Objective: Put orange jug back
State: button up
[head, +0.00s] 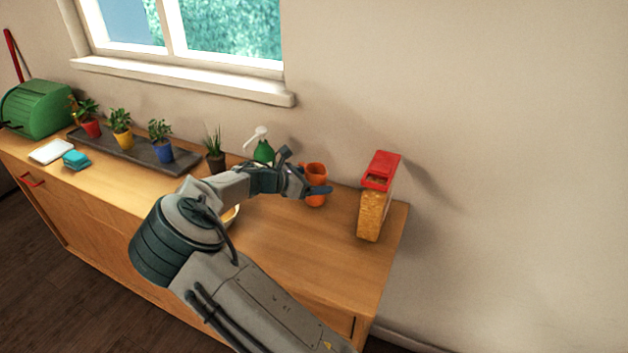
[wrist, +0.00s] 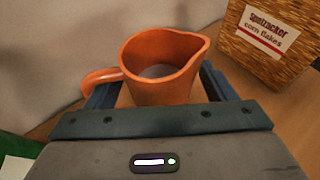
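The orange jug (head: 316,172) stands upright on the wooden counter (head: 300,262), near the wall and left of the cereal box. In the wrist view, the jug (wrist: 160,85) shows its open top, with its handle to the left and its spout to the right. My gripper (head: 303,174) is open at the jug, with one finger on each side of it. In the wrist view, my gripper's fingers (wrist: 160,90) flank the jug's body. Their tips are partly hidden, and firm contact does not show.
A cereal box with a red top (head: 376,200) stands close on the right. A yellowish bowl (head: 232,216) is partly behind my arm. The front right counter is clear.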

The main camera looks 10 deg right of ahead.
jog(key=b+v, duration=0.1)
jog(key=v, duration=1.1)
